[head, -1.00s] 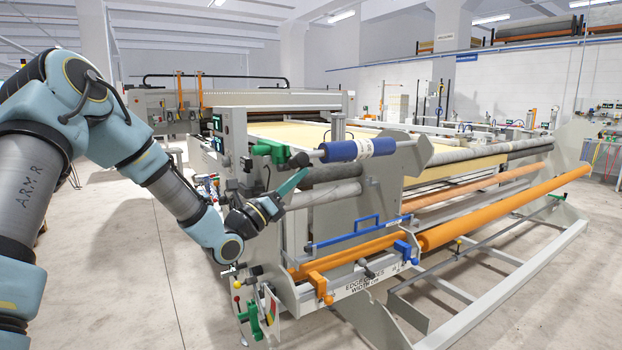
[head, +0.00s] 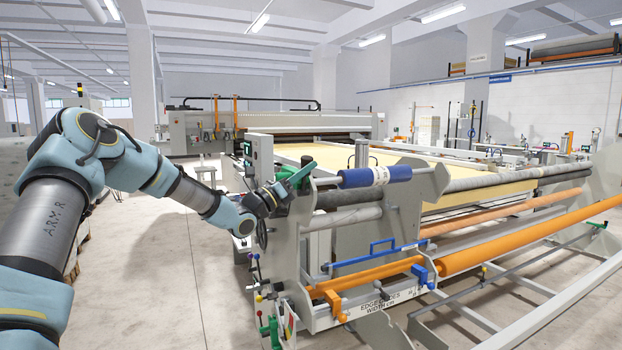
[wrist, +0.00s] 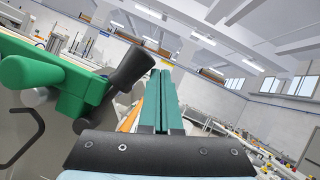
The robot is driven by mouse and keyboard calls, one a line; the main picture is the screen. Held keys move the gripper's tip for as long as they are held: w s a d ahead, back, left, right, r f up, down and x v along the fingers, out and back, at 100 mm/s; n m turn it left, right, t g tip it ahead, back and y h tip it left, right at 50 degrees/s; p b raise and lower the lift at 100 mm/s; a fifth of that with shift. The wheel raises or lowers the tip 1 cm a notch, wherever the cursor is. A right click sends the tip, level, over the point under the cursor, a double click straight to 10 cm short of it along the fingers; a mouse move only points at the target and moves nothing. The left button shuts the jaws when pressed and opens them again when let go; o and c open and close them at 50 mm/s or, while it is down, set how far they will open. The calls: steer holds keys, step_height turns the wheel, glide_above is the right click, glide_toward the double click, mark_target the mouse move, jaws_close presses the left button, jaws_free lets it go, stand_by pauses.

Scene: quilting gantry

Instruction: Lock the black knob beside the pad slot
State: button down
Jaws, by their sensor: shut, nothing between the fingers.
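A black tapered knob (wrist: 130,70) sticks up at an angle beside a green block (wrist: 75,92) in the wrist view. My gripper (wrist: 163,74) is shut and empty, with its teal fingers just right of the knob; I cannot tell whether they touch it. I cannot make out the pad slot.
The blue roll (head: 376,176) lies along the top of the machine's near end. Below are a blue handle (head: 380,246) and orange rollers (head: 500,243). A green-screened control box (head: 260,155) stands behind my wrist. The floor (head: 175,275) at left is clear.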

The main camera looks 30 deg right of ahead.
steer(key=shift+w+d+r, duration=0.1)
steer(key=shift+w+r, duration=0.25)
steer(key=shift+w, duration=0.25)
steer(key=shift+w+r, duration=0.3)
steer(key=shift+w, duration=0.3)
